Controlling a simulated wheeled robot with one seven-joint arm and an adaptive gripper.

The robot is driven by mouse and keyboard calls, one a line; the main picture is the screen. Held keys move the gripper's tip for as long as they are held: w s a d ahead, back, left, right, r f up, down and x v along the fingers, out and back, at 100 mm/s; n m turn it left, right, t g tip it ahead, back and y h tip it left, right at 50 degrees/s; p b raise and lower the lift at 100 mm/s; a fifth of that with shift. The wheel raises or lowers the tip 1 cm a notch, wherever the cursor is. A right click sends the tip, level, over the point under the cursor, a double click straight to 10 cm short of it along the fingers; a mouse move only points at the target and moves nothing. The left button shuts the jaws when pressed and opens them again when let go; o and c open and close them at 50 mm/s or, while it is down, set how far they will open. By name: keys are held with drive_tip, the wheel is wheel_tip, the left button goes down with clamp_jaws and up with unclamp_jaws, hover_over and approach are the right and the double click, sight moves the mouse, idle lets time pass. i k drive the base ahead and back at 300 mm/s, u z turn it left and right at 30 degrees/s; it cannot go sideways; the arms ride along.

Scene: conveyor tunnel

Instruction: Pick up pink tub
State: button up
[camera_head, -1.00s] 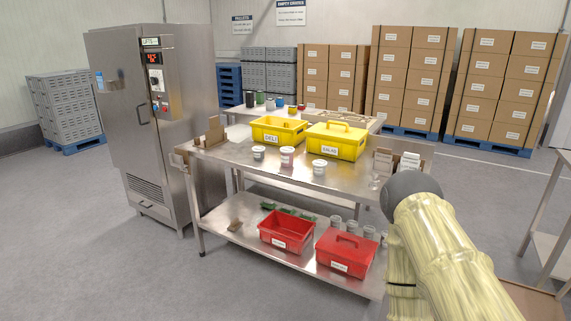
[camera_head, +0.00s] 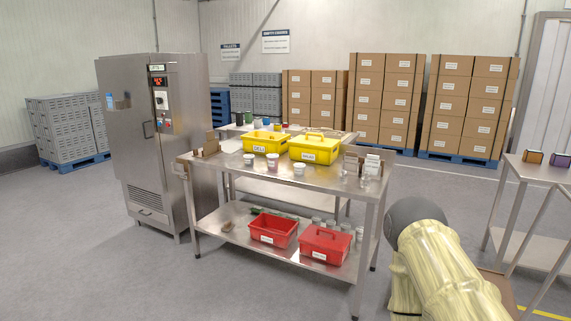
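Three small tubs stand upright in a row on the steel table (camera_head: 225,175), in front of the yellow crates. The middle tub (camera_head: 273,162) looks faintly pink with a white lid. The left tub (camera_head: 248,159) and right tub (camera_head: 299,169) look white or grey; labels are too small to read. My arm, in a pale yellow sleeve with a dark round joint, is at the lower right, apart from the table. My gripper is out of view.
Yellow crates (camera_head: 262,148) and (camera_head: 310,156) sit behind the tubs. Red crates (camera_head: 268,238) and (camera_head: 325,252) are on the lower shelf. A steel cabinet (camera_head: 135,175) stands left, another table (camera_head: 537,172) right. Floor in front is clear.

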sight(272, 159)
drive_tip(key=z, duration=0.7)
drive_tip(key=i, duration=1.85)
drive_tip(key=u, duration=0.55)
